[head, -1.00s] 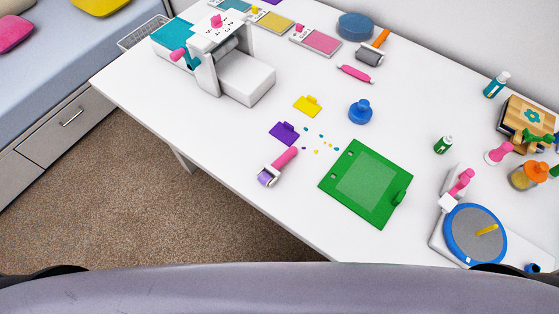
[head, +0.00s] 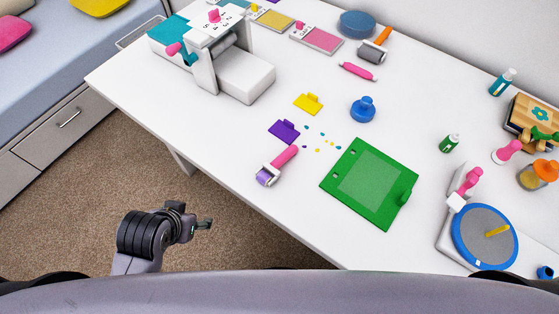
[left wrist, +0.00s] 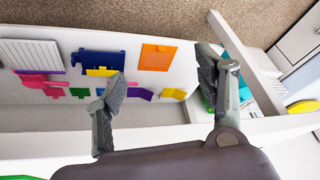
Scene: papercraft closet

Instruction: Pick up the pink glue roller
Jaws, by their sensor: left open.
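The pink glue roller (head: 277,166) lies on the white table near its front edge. It has a pink handle and a purple roll in a white frame. My left gripper (head: 206,224) is beyond the table edge, over the carpet, lower left of the roller and well apart from it. In the left wrist view my left gripper (left wrist: 160,78) is open with nothing between its fingers. I cannot make out the roller in that view. My right gripper is not in view.
A purple piece (head: 284,131), a yellow piece (head: 308,103), small coloured dots and a green board (head: 372,186) are near the roller. A white press (head: 232,68) stands at upper left. A pink tube (head: 357,71) lies farther back. Colourful flat pieces (left wrist: 98,60) show in the wrist view.

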